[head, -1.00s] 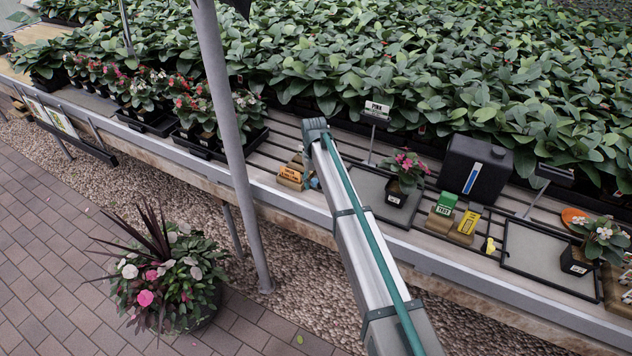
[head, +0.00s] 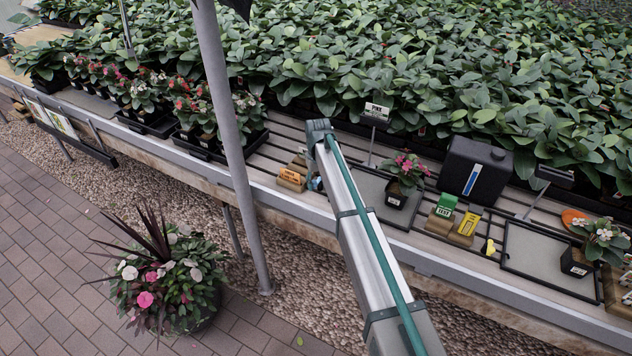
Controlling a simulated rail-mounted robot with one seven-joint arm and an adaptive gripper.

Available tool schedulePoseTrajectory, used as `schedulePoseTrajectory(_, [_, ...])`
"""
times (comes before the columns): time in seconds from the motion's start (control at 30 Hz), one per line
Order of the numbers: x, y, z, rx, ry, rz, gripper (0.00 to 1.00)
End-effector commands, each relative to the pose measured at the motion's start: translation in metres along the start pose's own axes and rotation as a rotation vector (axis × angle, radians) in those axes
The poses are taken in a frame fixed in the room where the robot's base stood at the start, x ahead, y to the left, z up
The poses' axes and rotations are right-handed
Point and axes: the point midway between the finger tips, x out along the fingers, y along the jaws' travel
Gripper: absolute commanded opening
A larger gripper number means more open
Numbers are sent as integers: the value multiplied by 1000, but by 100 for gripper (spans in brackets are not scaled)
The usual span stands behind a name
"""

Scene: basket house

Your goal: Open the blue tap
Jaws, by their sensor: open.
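A small blue piece (head: 316,183), which looks like the blue tap, shows at the left edge of my arm, beside the orange-labelled block. My arm covers most of it, so I cannot tell how its handle is turned. My arm reaches in from the bottom, and its far joint stands above the bench slats. My gripper is hidden behind the arm, so its place relative to the tap cannot be seen.
A yellow tap (head: 489,247) is at the bench's front. Green (head: 446,205) and yellow (head: 469,222) labelled blocks, a black tank (head: 476,170) and potted flowers (head: 407,170) stand right of my arm. A grey post (head: 232,140) rises left. Dense plants fill the back.

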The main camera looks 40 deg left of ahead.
Motion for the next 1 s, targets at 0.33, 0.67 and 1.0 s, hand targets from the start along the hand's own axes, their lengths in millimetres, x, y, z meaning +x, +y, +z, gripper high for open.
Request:
schedulePoseTrajectory(0.33, [0,18,-1,1,2,3,44])
schedulePoseTrajectory(0.67, [0,32,-1,2,2,3,44])
schedulePoseTrajectory(1.0, [0,47,-1,0,1,2,44])
